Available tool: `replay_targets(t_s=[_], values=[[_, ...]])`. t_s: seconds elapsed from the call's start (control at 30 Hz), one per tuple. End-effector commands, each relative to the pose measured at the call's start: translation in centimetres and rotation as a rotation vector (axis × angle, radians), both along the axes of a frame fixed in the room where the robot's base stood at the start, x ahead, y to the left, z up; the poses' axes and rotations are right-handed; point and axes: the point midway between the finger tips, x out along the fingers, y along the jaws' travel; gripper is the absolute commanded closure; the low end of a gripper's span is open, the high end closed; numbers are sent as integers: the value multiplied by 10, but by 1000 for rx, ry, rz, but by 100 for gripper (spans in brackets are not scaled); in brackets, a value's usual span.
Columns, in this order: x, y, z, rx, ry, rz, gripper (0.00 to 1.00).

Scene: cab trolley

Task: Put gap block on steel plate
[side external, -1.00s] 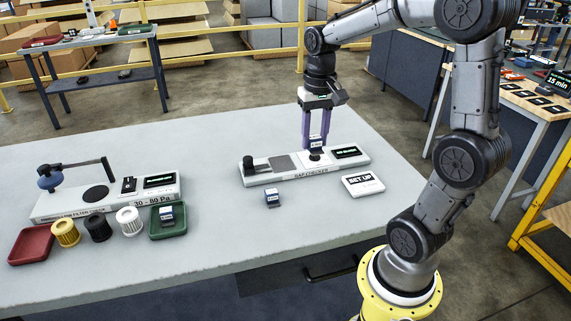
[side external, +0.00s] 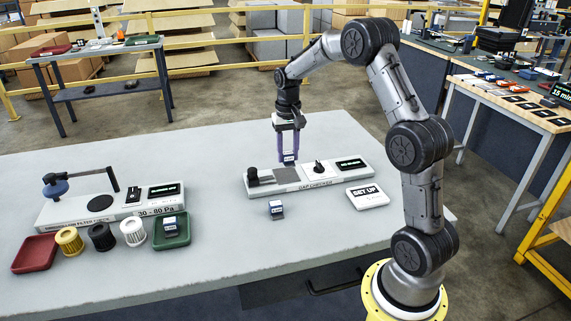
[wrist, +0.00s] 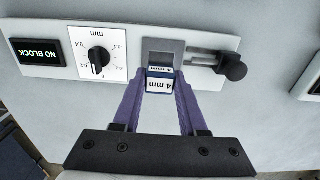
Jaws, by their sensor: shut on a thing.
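My gripper (side external: 288,157) is shut on a blue and white gap block (side external: 289,160), held between its purple fingers. In the wrist view, the block (wrist: 160,82) shows a "4 mm" label. The steel plate (side external: 287,175) is a grey square on the gap checker (side external: 318,184). The block is over or beside the plate's edge; I cannot tell whether they touch. In the wrist view, the plate (wrist: 158,46) lies just beyond the block, partly hidden by it.
The checker has a dial (wrist: 98,57), a "NO BLOCK" display (wrist: 38,52) and a black knob (wrist: 233,67). Similar blocks lie on the table (side external: 276,209) and in the green tray (side external: 171,225). A "SET UP" sign (side external: 367,196) lies right. Left stands a filter checker (side external: 110,204).

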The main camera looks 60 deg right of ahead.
Motion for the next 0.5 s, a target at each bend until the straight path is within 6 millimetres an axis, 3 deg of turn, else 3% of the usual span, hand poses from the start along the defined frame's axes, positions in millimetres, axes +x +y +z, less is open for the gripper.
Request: replay_targets(t_s=[0.23, 0.5], values=[[9, -5, -12, 0, 0, 0, 100], [12, -7, -45, 0, 0, 0, 100]])
